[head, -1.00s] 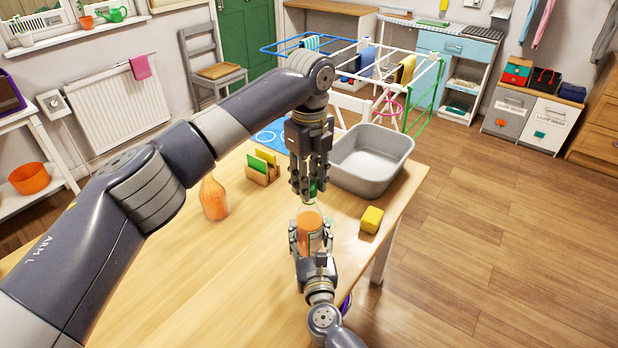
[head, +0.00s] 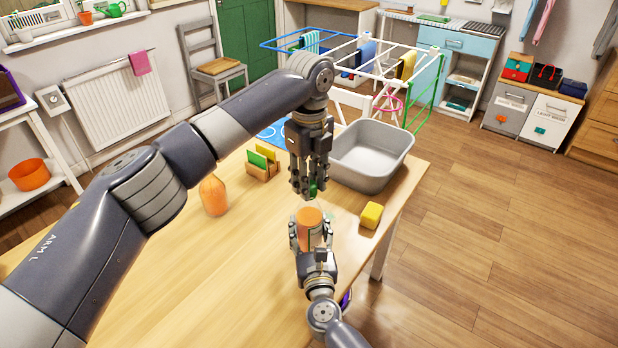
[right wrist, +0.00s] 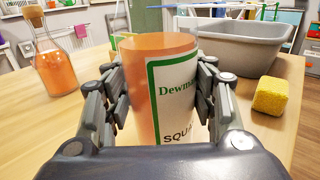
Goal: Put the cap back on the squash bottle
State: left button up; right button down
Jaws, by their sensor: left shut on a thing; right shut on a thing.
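The squash bottle (head: 310,222), with orange contents and a white, green-edged label, stands upright at the table's near right part. It also shows close up in the right wrist view (right wrist: 174,95). My right gripper (head: 311,238) is shut around its body, one finger on each side. My left gripper (head: 309,190) points down just above the bottle, shut on a small green thing, apparently the cap (head: 313,188). The fingers hide much of the cap. I cannot tell whether the cap touches the bottle's top.
An orange-filled glass bottle (head: 214,197) stands on the table (head: 215,265) to the left. A wooden holder (head: 262,170) with cards, a grey basin (head: 371,178) and a yellow sponge (head: 371,215) stand around. The table's front left is clear.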

pick_arm(q)
jog(key=m, duration=0.4)
jog(key=shift+m, duration=0.4)
jog(key=m, duration=0.3)
jog(key=shift+m, duration=0.3)
jog(key=m, duration=0.7)
jog(key=shift+m, duration=0.4)
jog(key=o, duration=0.7)
jog(key=shift+c, duration=0.2)
jog(key=shift+r, duration=2.2)
